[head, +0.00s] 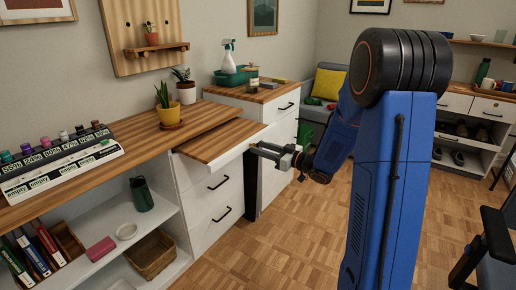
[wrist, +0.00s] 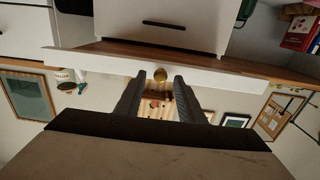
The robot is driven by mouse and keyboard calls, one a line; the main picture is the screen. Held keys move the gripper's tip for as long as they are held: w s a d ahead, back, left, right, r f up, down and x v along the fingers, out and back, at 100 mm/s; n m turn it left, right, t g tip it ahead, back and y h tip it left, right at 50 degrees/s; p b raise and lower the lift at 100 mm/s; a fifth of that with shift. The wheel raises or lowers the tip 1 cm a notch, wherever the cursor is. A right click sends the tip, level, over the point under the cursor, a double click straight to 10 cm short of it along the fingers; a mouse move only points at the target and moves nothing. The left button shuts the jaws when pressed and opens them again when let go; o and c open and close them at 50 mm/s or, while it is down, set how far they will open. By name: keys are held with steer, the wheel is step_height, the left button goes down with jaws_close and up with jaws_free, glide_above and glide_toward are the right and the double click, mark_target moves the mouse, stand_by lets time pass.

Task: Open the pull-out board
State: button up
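The pull-out board (head: 218,141) is a wooden slab with a white front edge, just below the wooden desk top in the head view. Its wooden surface shows beyond the desk top, so it stands partly out. In the wrist view, which looks upside down, its white front (wrist: 215,78) runs across the picture, with a round brass knob (wrist: 160,75) on it. My gripper (head: 256,149) is at the board's front. In the wrist view my gripper (wrist: 159,80) is open, one finger on each side of the knob, with gaps visible on both sides.
White drawers with black handles (head: 220,182) are below the board. A yellow plant pot (head: 170,115) stands on the desk top near the board. A second white cabinet (head: 286,104) stands behind. The parquet floor (head: 270,245) in front of the drawers is clear.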

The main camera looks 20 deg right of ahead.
steer(key=v, duration=1.5)
steer(key=shift+s+d, duration=0.1)
steer(key=shift+s, duration=0.05)
step_height(320, 180, up, 4)
steer(key=w+d+m+h, duration=0.2)
steer(key=m+h, duration=0.1)
steer(key=h, duration=0.6)
steer(key=s+r+m+g+h, duration=0.2)
steer(key=s+m+h, duration=0.15)
steer(key=s, duration=0.25)
steer(key=s+a+f+g, duration=0.1)
steer(key=s+a, duration=0.3)
steer(key=s, duration=0.5)
steer(key=s+a+f+g+y, duration=0.1)
steer(key=s+a+g, duration=0.3)
steer(key=s, duration=0.4)
steer(key=s+a+f+g+y, duration=0.1)
steer(key=s+a+f+g, duration=0.1)
steer(key=s+a, duration=0.3)
steer(key=s+f, duration=0.1)
steer(key=s, duration=0.3)
steer(key=shift+s+a+f+m+g, duration=0.25)
steer(key=shift+s+a+m+g, duration=0.1)
steer(key=shift+s+a+g, duration=0.05)
